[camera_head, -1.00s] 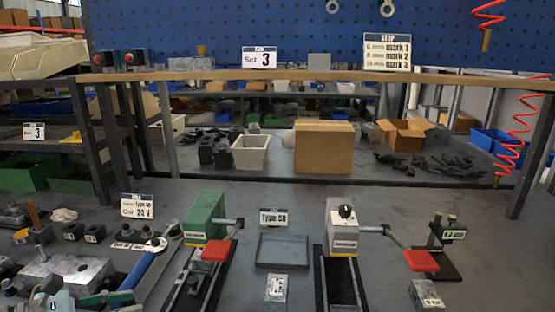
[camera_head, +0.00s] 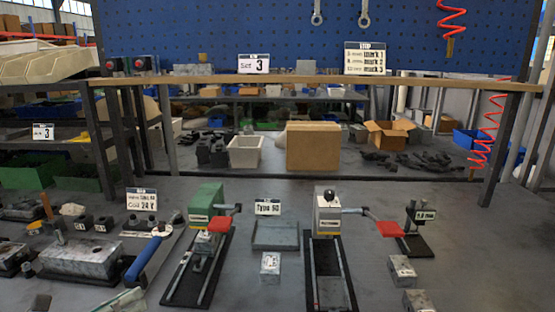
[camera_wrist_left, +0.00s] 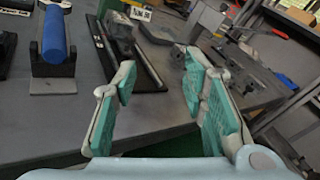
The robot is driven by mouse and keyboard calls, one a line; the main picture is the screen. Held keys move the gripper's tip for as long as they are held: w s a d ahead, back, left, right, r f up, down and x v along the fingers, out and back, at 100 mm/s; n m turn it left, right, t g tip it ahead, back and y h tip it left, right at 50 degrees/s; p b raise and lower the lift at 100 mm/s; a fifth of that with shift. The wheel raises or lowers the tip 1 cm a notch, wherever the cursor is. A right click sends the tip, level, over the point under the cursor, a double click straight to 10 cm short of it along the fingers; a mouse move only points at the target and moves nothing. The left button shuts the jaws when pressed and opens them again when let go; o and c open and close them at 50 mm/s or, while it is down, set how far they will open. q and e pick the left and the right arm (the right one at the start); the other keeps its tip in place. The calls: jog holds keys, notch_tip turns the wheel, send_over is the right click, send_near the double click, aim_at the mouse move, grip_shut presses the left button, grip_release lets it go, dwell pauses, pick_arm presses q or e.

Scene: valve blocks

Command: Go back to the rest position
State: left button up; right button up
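My left gripper (camera_head: 82,305) shows only in part at the bottom left edge of the head view. In the left wrist view its two teal-padded fingers (camera_wrist_left: 160,100) stand wide apart with nothing between them. It is open and empty over the bench (camera_head: 400,285), clear of the parts there. My right gripper is in neither view.
A blue-handled tool (camera_head: 150,258) lies beside a metal block (camera_head: 80,257) on the left. A green press (camera_head: 205,207) and a grey press (camera_head: 327,212) stand mid-bench around a shallow tray (camera_head: 275,236).

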pick_arm(q)
jog(key=s+a+f+n+g+y, duration=0.15)
jog(key=s+f+n+y, duration=0.4)
jog(key=n, duration=0.85)
jog(key=s+a+f+n+y, duration=0.25)
jog(key=f+n+y, duration=0.6)
jog(key=n, duration=0.55)
jog(key=s+d+f+n+g+h, duration=0.2)
jog(key=s+d+f+n+g, duration=0.25)
jog(key=s, duration=0.45)
jog(key=s+d+f+n+g+h, duration=0.1)
jog(key=s+d+f+n+g, duration=0.4)
jog(key=s, duration=0.3)
notch_tip(320, 180, down, 16)
jog(key=s+a+p, duration=0.2)
jog(key=a+p, duration=0.1)
jog(key=p, duration=0.4)
jog(key=s+f+g+p, duration=0.1)
jog(key=s+f+p, duration=0.3)
jog(key=s, duration=0.9)
notch_tip(320, 180, down, 2)
jog(key=shift+s+f+g, duration=0.25)
jog(key=shift+s+g, duration=0.1)
jog(key=shift+g, duration=0.05)
